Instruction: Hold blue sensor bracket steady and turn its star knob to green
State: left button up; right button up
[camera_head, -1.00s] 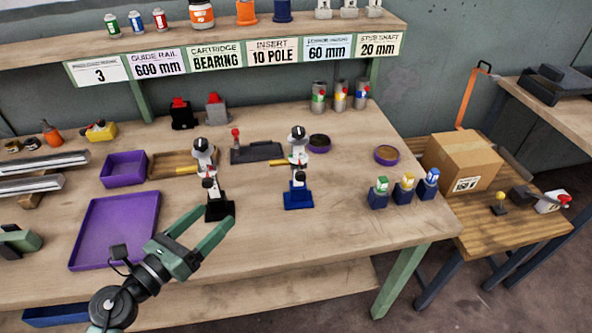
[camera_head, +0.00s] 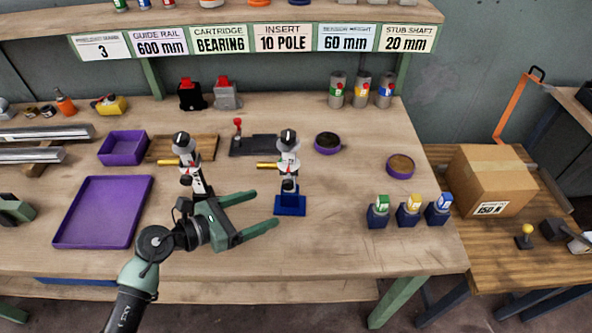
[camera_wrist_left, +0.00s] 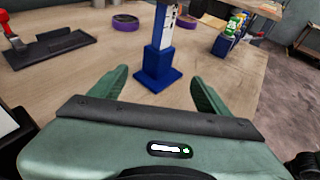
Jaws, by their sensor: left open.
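The blue sensor bracket (camera_head: 290,205) stands upright on the bench, with a blue base and a white upper part. The knob's star shape and any green mark are too small to tell. My left gripper (camera_head: 264,210) is open and empty, just left of the base, fingers pointing at it. In the left wrist view the blue post and base (camera_wrist_left: 158,78) stand beyond and between the fingers, apparently untouched; the bracket's top is cut off. My right gripper is not in view.
A similar black-based bracket (camera_head: 184,145) stands close behind my left gripper, partly hidden. Purple trays (camera_head: 105,210) lie to the left. Several small blue-based holders (camera_head: 377,217) stand to the right. The bench front right of the blue bracket is clear.

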aim_at(284, 201)
pick_arm(q)
jog(key=x, duration=0.3)
jog(key=shift+w+d+f+b, duration=0.1)
jog(key=shift+d+b, duration=0.05)
jog(key=shift+b, duration=0.2)
jog(key=x, duration=0.3)
jog(key=shift+w+d+f+b, duration=0.15)
jog(key=shift+d+b, duration=0.1)
jog(key=shift+b, duration=0.15)
jog(key=shift+x, duration=0.8)
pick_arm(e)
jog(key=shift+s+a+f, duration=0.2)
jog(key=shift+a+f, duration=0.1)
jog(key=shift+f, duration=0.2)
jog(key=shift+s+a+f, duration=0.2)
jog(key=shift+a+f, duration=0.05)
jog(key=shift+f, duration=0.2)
pick_arm(q)
jog(key=shift+c, duration=0.4)
jog(key=c, duration=1.4)
jog(key=shift+c, duration=0.2)
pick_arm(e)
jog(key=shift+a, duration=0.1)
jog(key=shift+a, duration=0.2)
